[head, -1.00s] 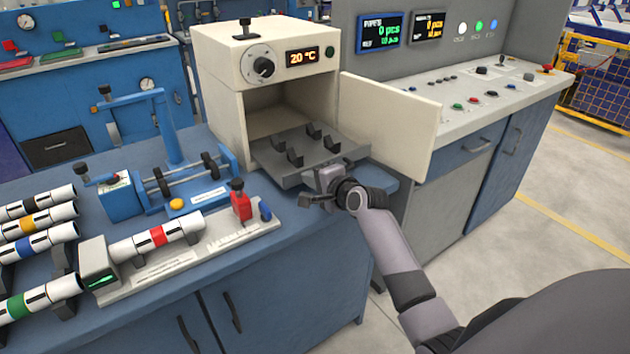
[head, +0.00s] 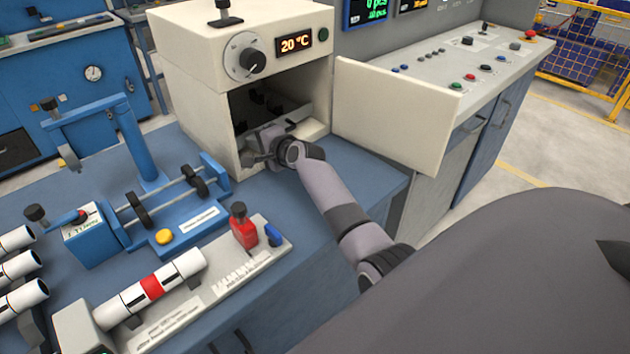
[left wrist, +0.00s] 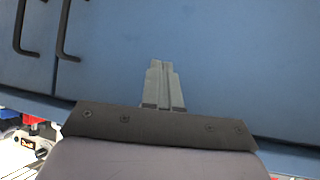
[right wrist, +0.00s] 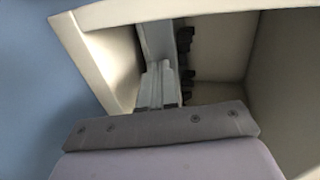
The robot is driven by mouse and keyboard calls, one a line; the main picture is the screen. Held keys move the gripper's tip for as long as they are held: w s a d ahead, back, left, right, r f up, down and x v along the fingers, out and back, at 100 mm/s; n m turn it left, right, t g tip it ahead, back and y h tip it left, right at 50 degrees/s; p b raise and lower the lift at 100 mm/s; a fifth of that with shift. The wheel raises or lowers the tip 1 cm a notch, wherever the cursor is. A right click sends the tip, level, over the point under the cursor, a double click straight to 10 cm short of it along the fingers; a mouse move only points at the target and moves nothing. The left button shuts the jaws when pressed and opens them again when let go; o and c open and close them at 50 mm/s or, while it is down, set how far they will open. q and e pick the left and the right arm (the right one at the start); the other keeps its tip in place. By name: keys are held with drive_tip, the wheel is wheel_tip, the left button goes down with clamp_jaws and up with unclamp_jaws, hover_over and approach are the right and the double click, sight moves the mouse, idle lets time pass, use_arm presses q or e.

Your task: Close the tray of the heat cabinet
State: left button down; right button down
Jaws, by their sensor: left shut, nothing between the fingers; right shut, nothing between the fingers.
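The cream heat cabinet (head: 205,90) stands on the blue bench with its display reading 20 °C. Its door (head: 395,115) is swung open to the right. The grey tray (head: 290,112) with dark holders is inside the dark chamber, partly hidden by my gripper; its holders also show in the right wrist view (right wrist: 185,50). My right gripper (head: 258,150) is shut and empty at the chamber's opening, by the tray's front; whether it touches is hard to tell. My left gripper (left wrist: 162,85) is shut and empty, in front of blue cupboard doors, outside the head view.
A blue clamp fixture (head: 165,205) and a white holder with a red-banded pipe (head: 150,288) are on the bench left of my right arm. Several pipes lie at the far left. A control console (head: 470,75) stands right of the door.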

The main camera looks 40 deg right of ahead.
drive_tip(key=shift+w, duration=0.25)
drive_tip(key=shift+w+r, duration=0.1)
drive_tip(key=shift+r, duration=0.15)
use_arm(q)
drive_tip(key=shift+w+r, duration=0.2)
drive_tip(key=shift+w, duration=0.2)
use_arm(e)
drive_tip(key=shift+r, duration=0.15)
use_arm(q)
drive_tip(key=shift+s, duration=0.15)
